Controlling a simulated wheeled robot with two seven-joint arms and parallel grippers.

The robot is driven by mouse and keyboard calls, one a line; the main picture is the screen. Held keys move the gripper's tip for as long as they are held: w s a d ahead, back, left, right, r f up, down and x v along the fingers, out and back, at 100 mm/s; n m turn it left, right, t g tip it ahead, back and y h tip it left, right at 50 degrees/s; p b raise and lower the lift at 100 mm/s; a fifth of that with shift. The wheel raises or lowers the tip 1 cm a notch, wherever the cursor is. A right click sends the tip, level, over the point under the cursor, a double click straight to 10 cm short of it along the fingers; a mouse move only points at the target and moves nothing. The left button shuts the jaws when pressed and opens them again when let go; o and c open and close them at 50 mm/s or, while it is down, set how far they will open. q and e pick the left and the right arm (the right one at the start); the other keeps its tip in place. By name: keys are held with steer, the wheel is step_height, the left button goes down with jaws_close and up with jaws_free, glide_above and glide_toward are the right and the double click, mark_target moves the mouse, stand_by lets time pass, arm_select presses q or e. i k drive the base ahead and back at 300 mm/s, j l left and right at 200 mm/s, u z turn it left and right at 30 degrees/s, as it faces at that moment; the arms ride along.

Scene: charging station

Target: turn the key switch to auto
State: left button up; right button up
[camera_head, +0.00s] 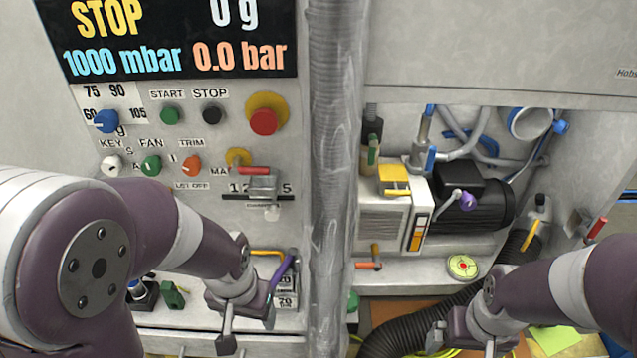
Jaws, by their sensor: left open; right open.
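The key switch (111,165) is a small white knob on the panel at the left, under the KEY label. The letters around it are partly hidden, with an A visible to its right. My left arm crosses in front of the panel just below the switch. My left gripper (228,335) is open and empty, pointing down, well below and to the right of the switch. My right gripper (465,348) is open at the bottom edge of the view, far right of the panel, its fingertips partly cut off.
Near the switch sit a green FAN knob (151,165), an orange TRIM knob (191,166), a blue dial (105,121) and a red emergency button (263,121). A grey vertical pipe (334,130) divides panel from pump bay.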

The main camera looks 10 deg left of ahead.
mark_target(111, 166)
steer(key=u, duration=1.1)
